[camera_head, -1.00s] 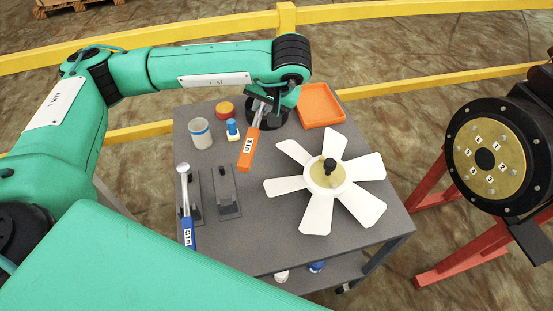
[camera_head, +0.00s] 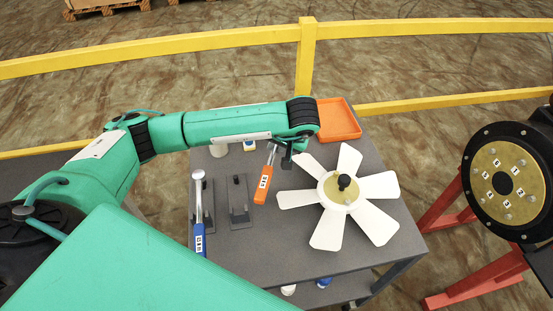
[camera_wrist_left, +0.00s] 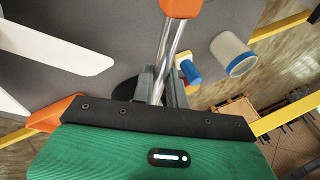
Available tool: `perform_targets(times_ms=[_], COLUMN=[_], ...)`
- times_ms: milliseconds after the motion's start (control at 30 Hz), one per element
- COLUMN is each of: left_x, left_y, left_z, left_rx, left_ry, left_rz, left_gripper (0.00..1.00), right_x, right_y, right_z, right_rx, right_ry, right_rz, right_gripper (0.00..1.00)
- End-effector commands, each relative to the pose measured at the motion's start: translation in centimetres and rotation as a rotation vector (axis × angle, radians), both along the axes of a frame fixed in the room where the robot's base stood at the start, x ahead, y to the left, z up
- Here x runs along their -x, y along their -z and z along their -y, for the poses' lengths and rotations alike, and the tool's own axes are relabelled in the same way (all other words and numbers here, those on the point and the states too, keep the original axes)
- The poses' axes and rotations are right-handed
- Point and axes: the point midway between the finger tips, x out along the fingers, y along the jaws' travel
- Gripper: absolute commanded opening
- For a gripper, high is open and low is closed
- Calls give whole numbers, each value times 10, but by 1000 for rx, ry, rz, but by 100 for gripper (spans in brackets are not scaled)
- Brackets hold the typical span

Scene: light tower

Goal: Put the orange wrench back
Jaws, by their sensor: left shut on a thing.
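The orange wrench (camera_head: 263,185) hangs from my left gripper (camera_head: 285,154), with its orange handle toward the table's front. In the left wrist view its metal shaft (camera_wrist_left: 166,45) passes between the fingers (camera_wrist_left: 160,85), which are shut on it. The handle end (camera_wrist_left: 182,7) is cut off at the top. An empty dark holder (camera_head: 240,215) with an upright post lies on the table, left of the handle and a little nearer the front. The blue-handled wrench (camera_head: 199,225) lies at the holder further left. My right gripper is not in view.
A white fan (camera_head: 345,190) lies on the grey table (camera_head: 285,255), close right of the wrench. An orange tray (camera_head: 337,119) stands at the back. A white cup (camera_wrist_left: 231,53) and a blue-topped object (camera_wrist_left: 188,70) stand near the gripper. A yellow rail (camera_head: 430,103) runs behind.

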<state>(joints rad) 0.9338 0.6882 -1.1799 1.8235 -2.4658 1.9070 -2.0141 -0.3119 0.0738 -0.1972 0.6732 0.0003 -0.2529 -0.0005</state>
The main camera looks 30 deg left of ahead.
Motion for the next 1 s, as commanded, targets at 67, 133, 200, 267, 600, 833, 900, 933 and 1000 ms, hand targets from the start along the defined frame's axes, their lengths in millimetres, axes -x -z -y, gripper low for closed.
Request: perform_targets(times_ms=[67,133,200,267,600,833,900,933,1000], left_x=[1,0,0,0,0,-1,-1,0,0], left_y=[13,21,27,30,66,67,70,71,71], left_z=[1,1,1,1,1,0,0,0,0], left_rx=[0,0,1,1,1,0,0,0,1], left_ry=[0,-1,0,0,0,1,1,1,1], left_rz=[-2,0,1,1,2,3,3,3,1], left_gripper=[0,0,0,0,0,0,0,0,23], right_x=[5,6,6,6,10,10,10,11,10], right_y=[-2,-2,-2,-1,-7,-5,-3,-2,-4], right_z=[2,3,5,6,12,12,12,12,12], right_rx=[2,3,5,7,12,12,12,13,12], right_ry=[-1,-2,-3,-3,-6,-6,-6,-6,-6], right_rz=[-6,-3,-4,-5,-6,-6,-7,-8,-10], right_gripper=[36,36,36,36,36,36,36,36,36])
